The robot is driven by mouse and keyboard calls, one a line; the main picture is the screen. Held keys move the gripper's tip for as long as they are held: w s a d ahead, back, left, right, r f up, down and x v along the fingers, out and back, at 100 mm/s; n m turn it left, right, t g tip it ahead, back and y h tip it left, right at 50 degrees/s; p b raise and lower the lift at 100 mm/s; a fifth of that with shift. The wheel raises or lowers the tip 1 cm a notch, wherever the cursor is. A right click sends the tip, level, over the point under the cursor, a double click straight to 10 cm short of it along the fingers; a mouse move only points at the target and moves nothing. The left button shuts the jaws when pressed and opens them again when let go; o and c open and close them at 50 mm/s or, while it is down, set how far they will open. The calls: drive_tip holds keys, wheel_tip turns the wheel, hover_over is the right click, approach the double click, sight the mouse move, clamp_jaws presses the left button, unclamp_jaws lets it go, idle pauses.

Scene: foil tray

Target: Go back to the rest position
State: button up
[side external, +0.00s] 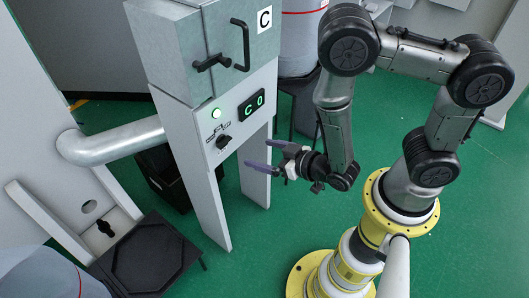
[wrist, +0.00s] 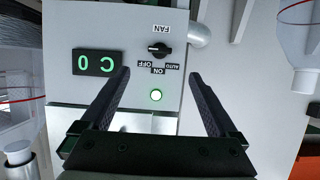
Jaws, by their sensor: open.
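My gripper (side external: 266,157) is open and empty, with two long dark fingers spread apart. In the side external view it hangs in front of the grey cabinet marked C (side external: 200,70), pointing left toward its lower panel. In the wrist view the gripper (wrist: 160,82) has its fingers framing the panel, which appears upside down. A rotary fan switch (wrist: 159,48), a lit green lamp (wrist: 156,95) and a green display (wrist: 96,62) show there. I cannot tell whether the fingers touch the panel; nothing is between them.
The cabinet has a black door handle (side external: 241,45). A silver pipe (side external: 112,141) runs from its left side. A dark hexagonal tray-like stand (side external: 148,256) is at the lower left. Green floor (side external: 260,235) lies open below my gripper.

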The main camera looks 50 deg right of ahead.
wheel_tip(320, 180, up, 15)
drive_tip(key=g+y, duration=0.2)
drive_tip(key=g, duration=0.3)
drive_tip(key=s+d+r+g+h, duration=0.1)
drive_tip(key=s+d+r, duration=0.2)
drive_tip(key=s, duration=0.5)
drive_tip(key=s+d+r+g+h, duration=0.1)
drive_tip(key=s+d+r, duration=0.3)
drive_tip(key=s, duration=0.5)
drive_tip(key=shift+d+r+g, duration=0.15)
drive_tip(key=shift+r+g, duration=0.35)
drive_tip(key=shift+r, duration=0.3)
